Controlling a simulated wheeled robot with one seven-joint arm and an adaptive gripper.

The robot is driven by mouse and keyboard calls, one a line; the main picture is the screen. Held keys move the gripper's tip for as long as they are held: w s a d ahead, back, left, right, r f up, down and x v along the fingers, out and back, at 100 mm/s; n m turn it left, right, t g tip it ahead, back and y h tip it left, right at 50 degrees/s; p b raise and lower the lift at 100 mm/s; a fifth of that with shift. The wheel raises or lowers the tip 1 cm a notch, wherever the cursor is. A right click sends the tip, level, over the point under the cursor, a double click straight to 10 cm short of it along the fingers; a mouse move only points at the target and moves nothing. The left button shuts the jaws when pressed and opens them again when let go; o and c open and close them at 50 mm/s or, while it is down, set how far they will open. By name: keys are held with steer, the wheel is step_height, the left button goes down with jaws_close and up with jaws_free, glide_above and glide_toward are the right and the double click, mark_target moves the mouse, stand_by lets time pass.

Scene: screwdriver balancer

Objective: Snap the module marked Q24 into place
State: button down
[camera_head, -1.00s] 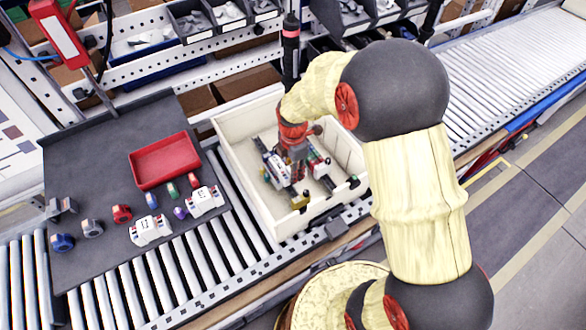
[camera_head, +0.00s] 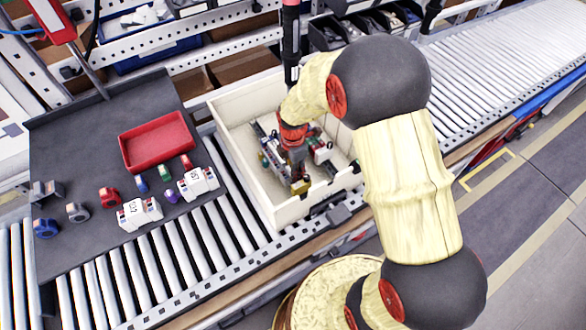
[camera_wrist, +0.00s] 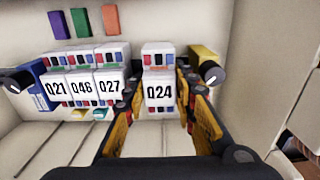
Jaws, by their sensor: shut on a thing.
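The white module marked Q24 (camera_wrist: 159,92) is between the two fingers of my gripper (camera_wrist: 158,84) in the wrist view. The fingers are shut on its sides. A row of similar white modules, Q21 (camera_wrist: 56,89), Q46 (camera_wrist: 82,88) and Q27 (camera_wrist: 109,86), stands to its left, with a gap before Q24. In the head view my gripper (camera_head: 296,163) reaches down inside the cream crate (camera_head: 228,127), over the rail assembly. Q24 is hidden by the gripper there. I cannot tell whether Q24 is seated on its rail.
A yellow block (camera_wrist: 204,60) stands just right of the fingers. Purple, green and orange pieces (camera_wrist: 82,24) lie behind the row. Left of the crate, a dark tray (camera_head: 75,150) holds a red bin (camera_head: 157,142), two white modules (camera_head: 138,213) and several small coloured parts.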

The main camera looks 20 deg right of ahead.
steer(key=shift+f, duration=0.9)
stand_by(1.9)
steer(key=c, duration=1.4)
jaws_free()
step_height(320, 180, up, 12)
step_height(320, 180, up, 12)
steer(key=p, duration=0.8)
